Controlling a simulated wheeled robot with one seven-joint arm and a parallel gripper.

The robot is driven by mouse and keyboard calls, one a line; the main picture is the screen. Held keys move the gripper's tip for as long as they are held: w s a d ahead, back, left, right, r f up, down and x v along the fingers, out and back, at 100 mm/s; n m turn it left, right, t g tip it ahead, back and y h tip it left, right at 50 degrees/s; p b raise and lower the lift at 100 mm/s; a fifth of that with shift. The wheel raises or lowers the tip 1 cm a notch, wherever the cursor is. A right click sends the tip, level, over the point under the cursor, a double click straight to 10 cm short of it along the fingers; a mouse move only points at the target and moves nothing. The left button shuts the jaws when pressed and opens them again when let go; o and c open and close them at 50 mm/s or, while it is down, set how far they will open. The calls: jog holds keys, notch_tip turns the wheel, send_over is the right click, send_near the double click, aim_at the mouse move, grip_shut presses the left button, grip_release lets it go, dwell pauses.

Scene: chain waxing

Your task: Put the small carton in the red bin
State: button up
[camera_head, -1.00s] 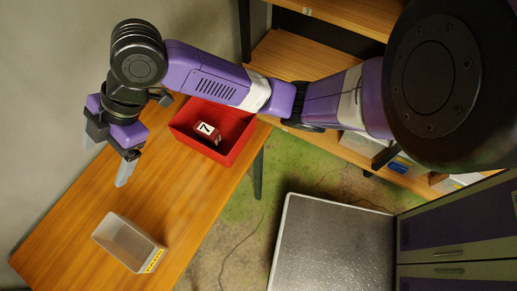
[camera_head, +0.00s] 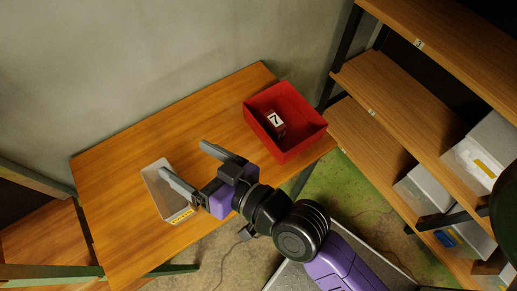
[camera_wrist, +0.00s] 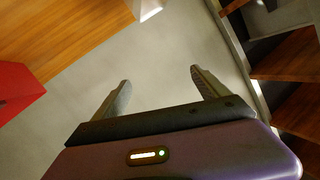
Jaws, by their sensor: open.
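The red bin (camera_head: 301,143) stands on the wooden table at its right end; part of a red wall also shows at the left edge of the wrist view (camera_wrist: 16,92). A small carton with a white face marked 7 (camera_head: 276,123) is inside the bin, against its left part. My gripper (camera_head: 185,158) is open with nothing between its fingers, over the table left of the bin. In the wrist view the fingers (camera_wrist: 160,78) are apart and empty.
A pale open container (camera_head: 157,192) with a yellow label stands on the table, partly behind one finger. The wooden table (camera_head: 130,150) is otherwise bare. Shelves (camera_head: 400,80) with pale boxes stand at the right. A wall closes off the back.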

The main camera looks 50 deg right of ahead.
jog(key=s+d+n, duration=0.1)
jog(key=s+d, duration=0.2)
jog(key=s, duration=0.4)
jog(key=s+d+n+h, duration=0.1)
jog(key=s+d, duration=0.2)
jog(key=s, duration=0.4)
jog(key=s+d+f+n+g, duration=0.1)
jog(key=s+d, duration=0.2)
jog(key=s, duration=0.4)
jog(key=shift+s+d+h, duration=0.25)
jog(key=shift+d+h, duration=0.05)
